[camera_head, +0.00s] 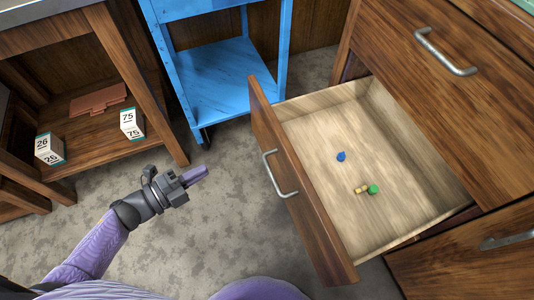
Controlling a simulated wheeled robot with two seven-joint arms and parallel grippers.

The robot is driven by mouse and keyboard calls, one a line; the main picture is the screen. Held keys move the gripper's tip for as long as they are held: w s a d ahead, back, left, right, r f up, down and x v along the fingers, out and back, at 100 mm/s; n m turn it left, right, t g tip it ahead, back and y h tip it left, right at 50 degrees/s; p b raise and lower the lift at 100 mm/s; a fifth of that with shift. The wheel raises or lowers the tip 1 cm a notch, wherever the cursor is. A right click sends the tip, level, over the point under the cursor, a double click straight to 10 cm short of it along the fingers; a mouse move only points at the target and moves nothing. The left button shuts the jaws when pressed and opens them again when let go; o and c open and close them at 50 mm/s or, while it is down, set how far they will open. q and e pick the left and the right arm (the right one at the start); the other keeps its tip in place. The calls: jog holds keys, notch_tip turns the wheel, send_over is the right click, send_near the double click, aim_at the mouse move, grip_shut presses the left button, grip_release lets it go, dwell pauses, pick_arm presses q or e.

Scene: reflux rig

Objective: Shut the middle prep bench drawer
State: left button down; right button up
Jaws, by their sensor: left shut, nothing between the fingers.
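The middle drawer (300,190) of the wooden prep bench (425,90) stands pulled well out, its front facing left with a metal handle (281,174). Inside it lie a small blue piece (341,156), a green piece (374,189) and a small tan piece (361,189). My left gripper (204,172) is shut and empty. It is over the floor, left of the drawer handle and apart from it. My right gripper does not show.
A blue cart (215,75) stands behind the drawer's far corner. A wooden shelf unit (110,75) at left holds numbered boxes (131,123) and a reddish-brown flat item (96,99). Bare floor (215,235) lies left of the drawer. The drawers above and below look shut.

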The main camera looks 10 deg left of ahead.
aim_at(279, 141)
pick_arm(q)
jog(key=w+d+r+m+g+h+b, duration=0.1)
jog(key=w+d+m, duration=0.1)
jog(key=d, duration=0.2)
jog(key=w+d+r+m+h+b, duration=0.1)
jog(key=w+d+m, duration=0.1)
jog(key=w+d, duration=0.1)
jog(key=w+d+r+m+g+h+b, duration=0.1)
jog(key=w+d+r+m+h, duration=0.1)
jog(key=d, duration=0.3)
jog(key=shift+w+d+g, duration=0.25)
jog(key=shift+d+g, duration=0.05)
jog(key=shift+w+d+r+b, duration=0.1)
jog(key=shift+w+d+b, duration=0.3)
jog(key=shift+d, duration=0.15)
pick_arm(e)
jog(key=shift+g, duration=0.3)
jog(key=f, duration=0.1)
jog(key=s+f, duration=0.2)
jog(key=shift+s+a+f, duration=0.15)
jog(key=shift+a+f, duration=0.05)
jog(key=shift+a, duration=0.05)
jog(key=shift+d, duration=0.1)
